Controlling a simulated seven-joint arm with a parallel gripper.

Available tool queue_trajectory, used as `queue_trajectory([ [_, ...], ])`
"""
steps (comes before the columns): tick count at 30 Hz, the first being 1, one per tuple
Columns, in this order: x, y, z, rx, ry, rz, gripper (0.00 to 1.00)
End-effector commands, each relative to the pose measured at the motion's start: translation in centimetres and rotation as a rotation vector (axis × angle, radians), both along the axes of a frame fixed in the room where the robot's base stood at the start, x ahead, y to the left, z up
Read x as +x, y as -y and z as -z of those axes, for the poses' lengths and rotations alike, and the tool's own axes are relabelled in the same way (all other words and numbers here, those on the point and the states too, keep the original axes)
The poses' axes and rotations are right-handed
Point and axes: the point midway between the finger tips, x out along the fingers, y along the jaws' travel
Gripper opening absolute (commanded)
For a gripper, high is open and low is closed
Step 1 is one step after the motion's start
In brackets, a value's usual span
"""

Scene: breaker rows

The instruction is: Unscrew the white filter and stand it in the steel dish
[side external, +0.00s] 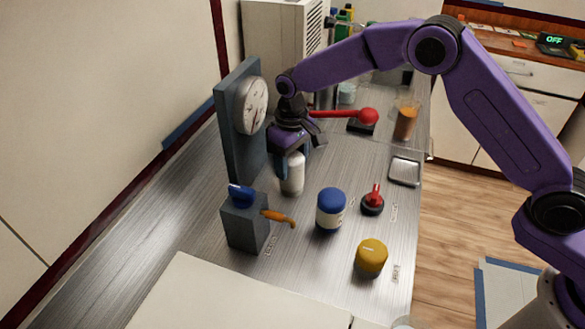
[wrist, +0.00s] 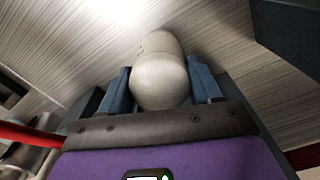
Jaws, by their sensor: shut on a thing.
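The white filter (side external: 292,177) is a pale upright cylinder near the foot of the grey panel with the round dial. My gripper (side external: 292,160) comes down on it from above, with a blue finger on either side. In the wrist view the filter (wrist: 160,72) sits between the two blue fingers, which are shut on it. I cannot tell whether its lower end touches the bench or is attached to anything. The steel dish (side external: 404,171) is a shallow, rounded square tray by the right edge of the bench, apart from my gripper, and looks empty.
The dial panel (side external: 237,125) stands left of my gripper. A grey block with an orange lever (side external: 278,217), a blue-topped jar (side external: 330,210), a yellow knob (side external: 371,257) and a red-handled valve (side external: 373,200) stand in front. A red lever (side external: 345,114) and an amber cup (side external: 405,122) are behind.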

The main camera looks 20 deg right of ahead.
Motion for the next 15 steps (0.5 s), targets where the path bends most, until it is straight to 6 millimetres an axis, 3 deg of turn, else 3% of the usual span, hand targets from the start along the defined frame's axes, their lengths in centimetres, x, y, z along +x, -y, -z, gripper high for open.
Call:
queue_trajectory([
  [15,0.01,-0.03,-0.1,0.001,0.001,-0.539,0.37],
])
